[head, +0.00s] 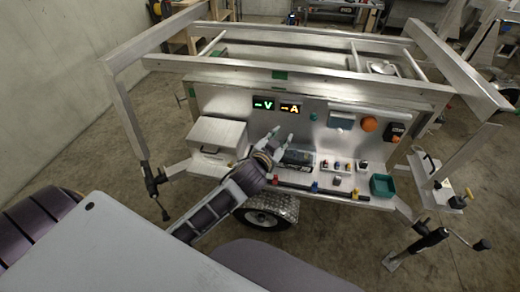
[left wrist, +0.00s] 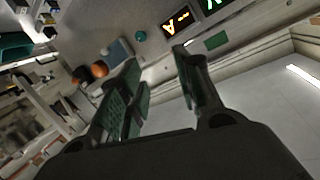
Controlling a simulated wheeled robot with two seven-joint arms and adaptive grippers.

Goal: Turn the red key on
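My left gripper (head: 281,139) is open and empty in front of the trailer's metal panel, below the two lit displays. Its two green-padded fingers stand apart in the left wrist view (left wrist: 158,78). A small red piece (head: 273,181) sits on the dark rail along the panel's lower front edge, beside the gripper's wrist. I cannot tell whether it is the red key. Small switch blocks (head: 350,165) with coloured tops stand on the ledge to the right of the gripper; their details are too small to read. My right gripper is not in view.
A green "V" display (head: 263,104) and an amber "A" display (head: 290,108) are on the panel. An orange knob (head: 369,124) and a green bin (head: 382,185) are to the right. A metal box (head: 217,135) is left of the gripper. Frame beams (head: 300,70) run above.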

